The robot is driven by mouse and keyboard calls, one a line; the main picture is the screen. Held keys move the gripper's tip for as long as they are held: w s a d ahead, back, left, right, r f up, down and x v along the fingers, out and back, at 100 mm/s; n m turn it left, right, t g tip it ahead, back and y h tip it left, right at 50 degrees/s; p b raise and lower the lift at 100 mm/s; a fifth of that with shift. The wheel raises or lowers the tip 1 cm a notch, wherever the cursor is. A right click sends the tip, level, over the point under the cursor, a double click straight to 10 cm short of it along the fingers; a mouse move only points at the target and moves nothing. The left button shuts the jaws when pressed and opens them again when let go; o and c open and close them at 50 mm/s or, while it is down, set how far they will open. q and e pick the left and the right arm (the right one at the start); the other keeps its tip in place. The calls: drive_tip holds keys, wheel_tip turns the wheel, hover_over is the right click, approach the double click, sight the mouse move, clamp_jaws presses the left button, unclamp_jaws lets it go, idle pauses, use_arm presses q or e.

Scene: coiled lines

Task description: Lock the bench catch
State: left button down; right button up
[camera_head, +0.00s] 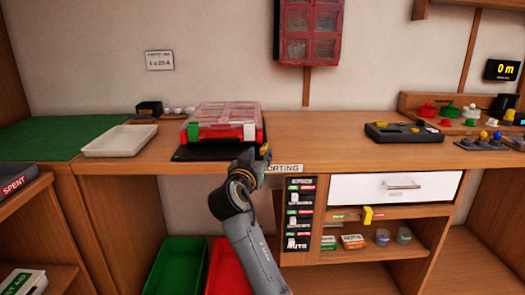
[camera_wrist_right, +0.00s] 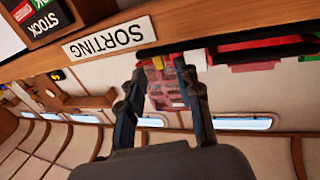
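My right gripper (camera_head: 258,158) is at the bench's front edge, by the right end of a dark mat (camera_head: 195,154) under a red case (camera_head: 224,122) with a clear lid. In the right wrist view, which is upside down, its two fingers (camera_wrist_right: 160,68) stand apart. A small yellow piece (camera_wrist_right: 158,62) shows between the fingertips, close to the left one in the picture. It may be the bench catch; I cannot tell whether it is touched. In the head view the gripper mostly hides that spot. My left gripper is not in view.
A SORTING label (camera_head: 284,168) is on the bench edge just right of the gripper. A white tray (camera_head: 120,141) lies left of the case. A black device (camera_head: 404,134) is at right. A white drawer (camera_head: 394,187) and a yellow piece (camera_head: 368,215) are below. Bench between case and device is clear.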

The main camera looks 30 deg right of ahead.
sight(262, 151)
drive_tip(key=shift+x, duration=2.35)
drive_tip(key=shift+a, duration=0.1)
clamp_jaws()
